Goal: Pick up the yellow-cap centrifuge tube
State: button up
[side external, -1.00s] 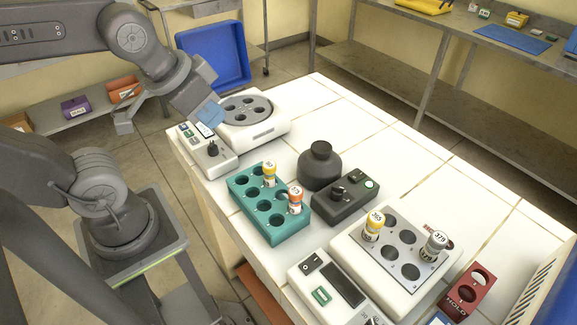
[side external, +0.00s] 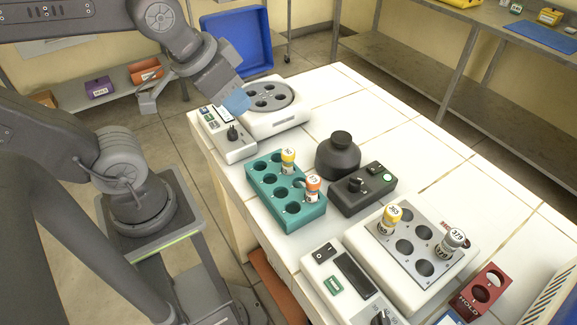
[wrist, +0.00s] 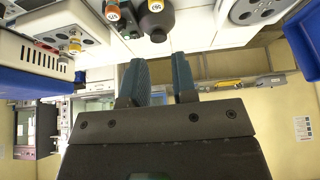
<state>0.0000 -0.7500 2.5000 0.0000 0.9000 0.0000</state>
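A second yellow-cap tube (side external: 388,219), labelled 365, stands in the grey-topped heating block (side external: 404,226). My gripper (side external: 237,103) is over the control-panel side of the white centrifuge, up and to the left of the rack, apart from both tubes. In the wrist view, its two blue fingers (wrist: 162,75) are apart with nothing between them.
An orange-cap tube (side external: 313,188) stands in the same rack. The centrifuge (side external: 292,116) is behind. A grey-cap tube (side external: 450,243) shares the block. White tiles beyond the bottle are clear.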

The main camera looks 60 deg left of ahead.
jog(key=o, duration=0.6)
jog(key=n+g, duration=0.6)
jog(key=n, duration=1.4)
send_over(289, 152)
notch_tip(289, 152, down, 6)
notch_tip(289, 152, down, 13)
jog(key=shift+f, duration=0.2)
